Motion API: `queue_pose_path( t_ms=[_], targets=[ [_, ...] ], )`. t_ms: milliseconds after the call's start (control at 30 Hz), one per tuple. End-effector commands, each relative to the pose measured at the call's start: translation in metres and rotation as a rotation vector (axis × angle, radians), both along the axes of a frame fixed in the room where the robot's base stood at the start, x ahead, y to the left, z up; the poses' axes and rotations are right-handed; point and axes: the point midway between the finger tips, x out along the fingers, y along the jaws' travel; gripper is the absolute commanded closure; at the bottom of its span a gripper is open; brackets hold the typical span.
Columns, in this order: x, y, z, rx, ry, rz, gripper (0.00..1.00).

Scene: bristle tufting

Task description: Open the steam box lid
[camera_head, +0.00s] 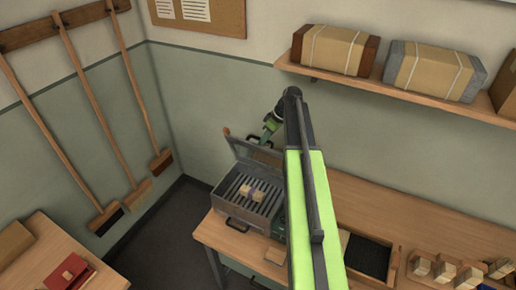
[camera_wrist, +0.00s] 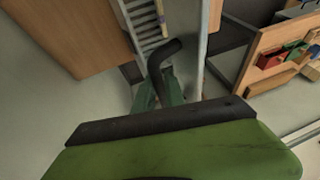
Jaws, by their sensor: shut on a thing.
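The grey steam box (camera_head: 225,196) stands on the wooden bench at the centre-left in the head view. Its lid (camera_head: 252,155) is raised and stands steeply tilted at the back of the box, showing the slatted inside. A light block with a purple band (camera_head: 258,194) lies on the slats. My gripper (camera_head: 268,135) is at the top edge of the raised lid. In the wrist view my green gripper fingers (camera_wrist: 160,92) are shut on the black lid handle (camera_wrist: 166,54). The fingertips are partly hidden by the handle.
The bench carries a dark-lined tray (camera_head: 368,257) and several small wooden blocks (camera_head: 443,270) at the right. A shelf (camera_head: 385,85) with wrapped parcels hangs above. Brooms (camera_head: 90,115) hang on the left wall. A side table (camera_head: 45,262) stands at the lower left.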

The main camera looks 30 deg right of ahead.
Motion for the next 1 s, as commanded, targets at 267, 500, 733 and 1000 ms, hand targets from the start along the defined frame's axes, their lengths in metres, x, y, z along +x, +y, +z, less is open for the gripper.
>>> queue_pose_path(
  t_ms=[267,500,733,1000],
  targets=[
    [0.019,-0.028,0.002,-0.003,0.001,0.004,1.0],
    [0.025,-0.036,0.002,-0.002,0.0,0.004,1.0],
    [0.026,-0.037,0.003,-0.001,-0.001,0.005,1.0],
    [0.027,-0.036,0.003,0.002,-0.001,0.005,0.82]
  ],
)
